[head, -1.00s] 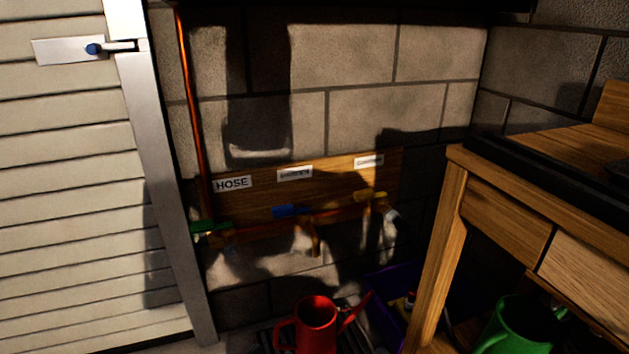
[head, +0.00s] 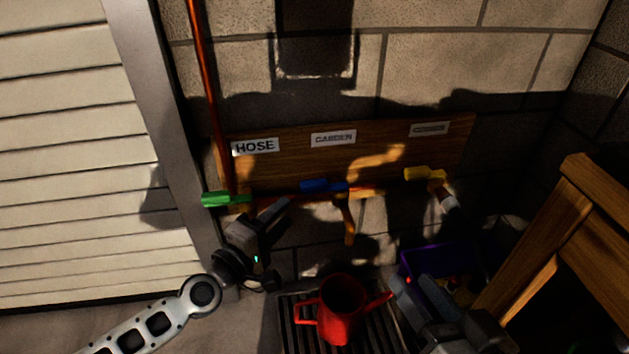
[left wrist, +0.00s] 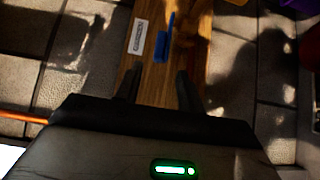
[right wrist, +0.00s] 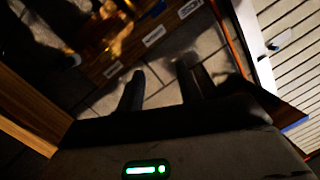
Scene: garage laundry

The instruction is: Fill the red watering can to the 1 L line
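The red watering can (head: 341,312) stands upright on a slatted floor grate, below and beside the blue-handled tap (head: 323,186). I cannot see its 1 L line or any water in it. A green-handled tap (head: 228,199) is at the left and a yellow-handled tap (head: 424,174) at the right. My left gripper (head: 278,209) is open and empty, just below and left of the blue handle, which also shows ahead of the fingers in the left wrist view (left wrist: 163,42). My right gripper (head: 418,285) is open and empty, right of the can.
Labels HOSE (head: 255,146), GARDEN (head: 333,138) and an unreadable one (head: 429,128) mark the wooden board. A purple crate (head: 425,259) sits right of the can, near the right gripper. A wooden bench (head: 560,235) bounds the right side, a slatted door (head: 70,150) the left.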

